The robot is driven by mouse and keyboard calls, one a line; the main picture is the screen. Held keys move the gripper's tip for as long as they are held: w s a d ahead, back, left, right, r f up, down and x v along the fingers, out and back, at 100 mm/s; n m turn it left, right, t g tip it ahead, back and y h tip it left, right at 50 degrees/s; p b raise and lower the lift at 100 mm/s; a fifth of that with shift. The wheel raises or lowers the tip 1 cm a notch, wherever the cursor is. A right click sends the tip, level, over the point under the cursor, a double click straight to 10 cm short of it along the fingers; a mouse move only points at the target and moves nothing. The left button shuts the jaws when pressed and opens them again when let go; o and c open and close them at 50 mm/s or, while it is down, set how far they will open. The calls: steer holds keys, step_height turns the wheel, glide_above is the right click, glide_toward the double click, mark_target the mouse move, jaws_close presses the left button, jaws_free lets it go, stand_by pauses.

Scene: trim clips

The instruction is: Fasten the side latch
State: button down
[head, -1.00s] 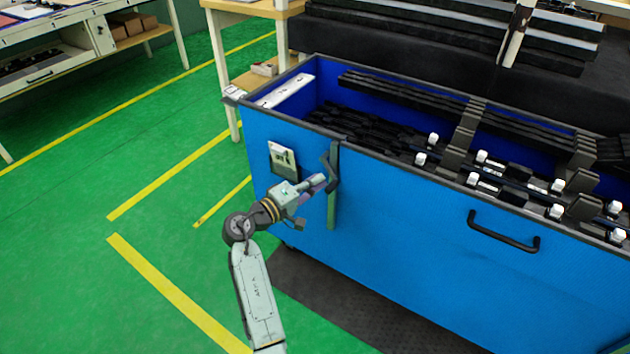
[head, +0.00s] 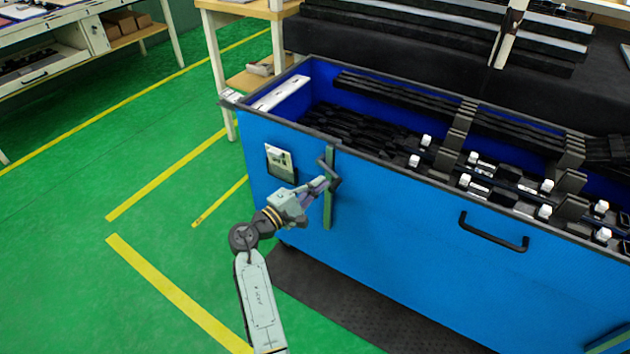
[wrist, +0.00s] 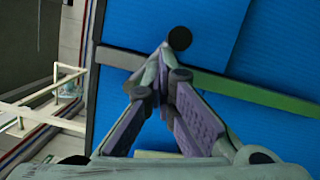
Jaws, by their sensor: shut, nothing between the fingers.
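The side latch is a grey-green upright strip (head: 328,212) on the left part of the blue crate's front (head: 400,215), with a dark bent lever (head: 327,163) near its upper end. My gripper (head: 325,182) is at the lever, its fingertips in front of the strip. Whether they touch the lever is unclear. In the wrist view, my gripper's purple-padded fingers (wrist: 166,75) meet at their tips with nothing held between them. The strip (wrist: 262,95) runs across behind them, and a round black end (wrist: 180,38), seemingly the lever's, shows just beyond the tips.
The crate holds several black parts with white caps. A black pull handle (head: 493,232) sticks out of its front, right of the latch. A label holder (head: 280,160) is left of the latch. A dark mat (head: 330,300) lies below. Green floor at left is open.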

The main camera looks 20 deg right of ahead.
steer(key=n, duration=0.1)
steer(key=n+p, duration=0.1)
steer(key=r+n, duration=0.1)
steer(key=shift+s+d+t+h, duration=0.3)
steer(key=shift+s, duration=0.1)
steer(key=shift+r, duration=0.1)
stand_by(0.5)
